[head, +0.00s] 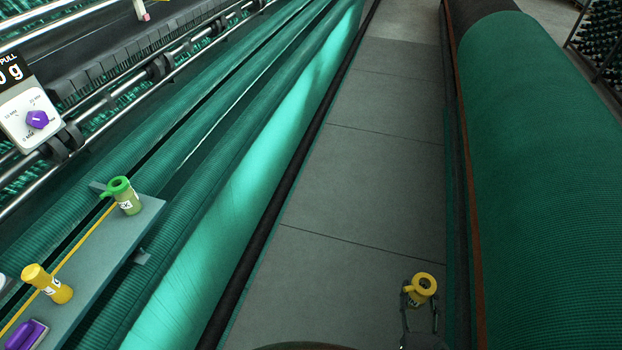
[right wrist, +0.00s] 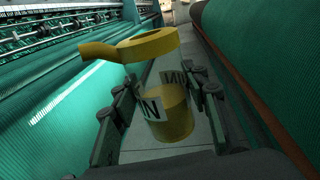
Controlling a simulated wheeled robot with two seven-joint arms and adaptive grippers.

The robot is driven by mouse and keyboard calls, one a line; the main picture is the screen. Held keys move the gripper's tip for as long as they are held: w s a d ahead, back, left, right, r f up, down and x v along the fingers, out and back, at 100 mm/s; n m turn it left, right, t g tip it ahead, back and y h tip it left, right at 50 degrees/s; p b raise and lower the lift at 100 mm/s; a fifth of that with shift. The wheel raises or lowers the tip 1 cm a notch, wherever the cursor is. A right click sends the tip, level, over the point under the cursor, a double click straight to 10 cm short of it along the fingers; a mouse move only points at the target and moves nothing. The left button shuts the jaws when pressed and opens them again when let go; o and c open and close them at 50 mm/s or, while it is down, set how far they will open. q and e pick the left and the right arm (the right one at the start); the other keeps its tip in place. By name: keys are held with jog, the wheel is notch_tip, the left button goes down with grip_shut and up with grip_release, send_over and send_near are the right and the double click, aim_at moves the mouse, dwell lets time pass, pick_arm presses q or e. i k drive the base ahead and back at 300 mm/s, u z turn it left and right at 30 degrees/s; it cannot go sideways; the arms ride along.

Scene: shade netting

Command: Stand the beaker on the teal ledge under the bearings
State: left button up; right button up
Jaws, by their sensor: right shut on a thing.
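The beaker (head: 421,288) has a yellow rim with a spout, clear walls with a label, and yellow contents low inside. In the right wrist view the beaker (right wrist: 172,112) stands nearly upright between the fingers. My right gripper (head: 420,300) is shut on it, over the grey floor strip. A narrow grey-teal ledge (head: 100,278) is at lower left, well left of the gripper. Black bearing-like blocks (head: 160,68) sit along the metal rail above the rollers. My left gripper is not in view.
A bright teal fabric roller (head: 235,215) lies between ledge and floor. A big green roll (head: 540,160) borders the right side.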

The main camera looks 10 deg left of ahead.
aim_at(115, 250)
jog(key=i, duration=0.95)
jog(key=u, duration=2.8)
